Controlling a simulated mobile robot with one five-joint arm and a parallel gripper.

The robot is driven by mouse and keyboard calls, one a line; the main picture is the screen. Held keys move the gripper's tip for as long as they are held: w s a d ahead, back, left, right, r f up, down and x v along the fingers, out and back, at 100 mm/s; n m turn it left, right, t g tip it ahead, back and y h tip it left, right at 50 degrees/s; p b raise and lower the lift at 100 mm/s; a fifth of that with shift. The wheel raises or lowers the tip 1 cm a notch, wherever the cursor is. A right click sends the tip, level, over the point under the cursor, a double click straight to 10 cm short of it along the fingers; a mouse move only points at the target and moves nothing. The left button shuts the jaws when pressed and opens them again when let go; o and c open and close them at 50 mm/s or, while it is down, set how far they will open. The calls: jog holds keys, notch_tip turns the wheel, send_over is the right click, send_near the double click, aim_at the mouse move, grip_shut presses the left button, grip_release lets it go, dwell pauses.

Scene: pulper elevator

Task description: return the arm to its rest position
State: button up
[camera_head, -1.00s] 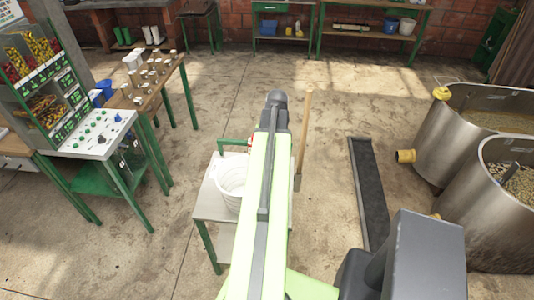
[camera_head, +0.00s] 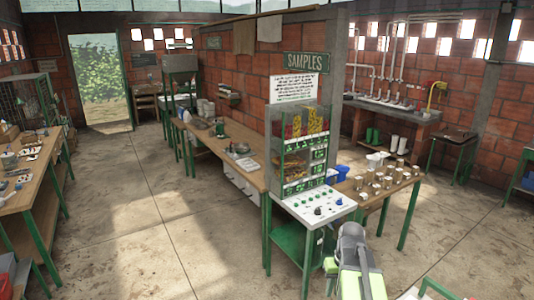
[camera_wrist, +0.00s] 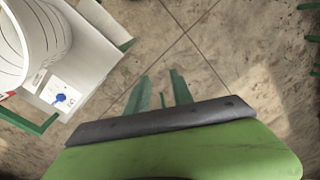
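My arm (camera_head: 360,275) shows at the lower right of the head view, light green with a dark grey rounded joint at its top. It reaches in from the bottom edge, right of the samples table. In the wrist view, a wide green part of mine with a dark grey bolted bar fills the bottom. No held object can be made out.
A samples stand (camera_head: 303,150) rises over a green-legged table with a white control panel (camera_head: 318,208). A bench with several cups (camera_head: 380,180) stands behind. In the wrist view, a white bucket (camera_wrist: 40,45) stands on a small table (camera_wrist: 85,60). Open concrete floor (camera_head: 165,235) lies left.

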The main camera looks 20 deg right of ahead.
jog(key=a+f+n+h+b, duration=0.1)
jog(key=a+f+n, duration=0.1)
jog(key=a, duration=2.1)
jog(key=shift+w+n+b, duration=0.25)
jog(key=shift+n+b, duration=0.05)
jog(key=shift+f, duration=0.1)
